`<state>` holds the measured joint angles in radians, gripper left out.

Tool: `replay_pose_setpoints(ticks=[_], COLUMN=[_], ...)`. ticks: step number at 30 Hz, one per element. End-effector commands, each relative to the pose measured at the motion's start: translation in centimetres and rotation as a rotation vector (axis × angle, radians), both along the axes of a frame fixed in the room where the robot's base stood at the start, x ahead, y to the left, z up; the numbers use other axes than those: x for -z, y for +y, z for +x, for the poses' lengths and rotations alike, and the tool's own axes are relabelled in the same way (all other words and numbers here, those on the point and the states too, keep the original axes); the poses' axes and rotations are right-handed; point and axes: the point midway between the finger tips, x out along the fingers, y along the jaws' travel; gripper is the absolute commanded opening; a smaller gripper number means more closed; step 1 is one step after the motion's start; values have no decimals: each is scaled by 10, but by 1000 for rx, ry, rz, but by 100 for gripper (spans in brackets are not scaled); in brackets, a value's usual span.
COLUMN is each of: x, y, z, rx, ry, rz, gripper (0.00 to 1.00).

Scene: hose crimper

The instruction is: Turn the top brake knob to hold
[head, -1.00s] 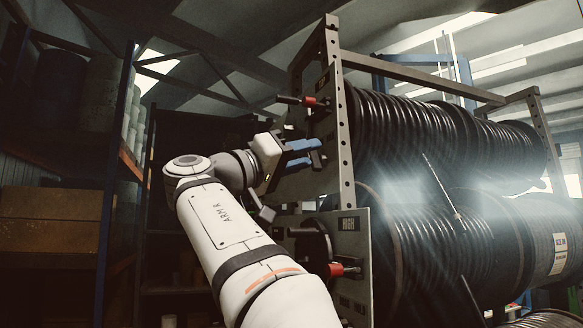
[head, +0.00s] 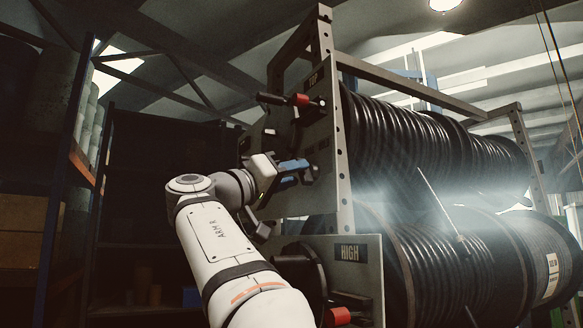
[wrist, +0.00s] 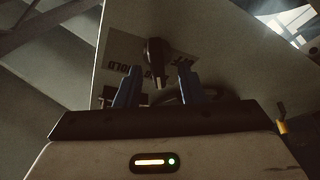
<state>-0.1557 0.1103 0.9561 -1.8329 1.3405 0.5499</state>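The top brake knob (wrist: 156,60) is a dark, narrow knob on the grey end plate (wrist: 110,45) of the top reel. In the wrist view its lower end lies between the two blue fingertips of my gripper (wrist: 159,72). The fingers are apart, with a gap on each side of the knob. Part of a printed HOLD label (wrist: 125,65) shows left of the knob, and a partly covered label is at its right. In the head view my gripper (head: 306,172) is at the top reel's plate, below the TOP sign (head: 315,79). The knob cannot be made out there.
A crank with a red grip (head: 302,100) sticks out above my gripper. Below is the lower reel's plate with a HIGH sign (head: 349,252) and another red grip (head: 340,316). Black hose (head: 430,140) fills the reel at right. A steel frame post (head: 340,190) stands beside the plate.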

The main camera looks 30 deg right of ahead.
Motion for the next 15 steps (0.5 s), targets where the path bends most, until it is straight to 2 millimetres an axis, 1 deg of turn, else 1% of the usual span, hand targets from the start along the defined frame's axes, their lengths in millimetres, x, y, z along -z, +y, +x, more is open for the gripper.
replay_pose_setpoints(ticks=[1,3,11,15], x=[-3,-3,-3,-3], y=[-4,-7,-8,-8], z=[0,1,2,2], rx=[2,2,0,0], ry=[0,1,0,0], rz=[0,0,0,0], gripper=[35,35,35,25])
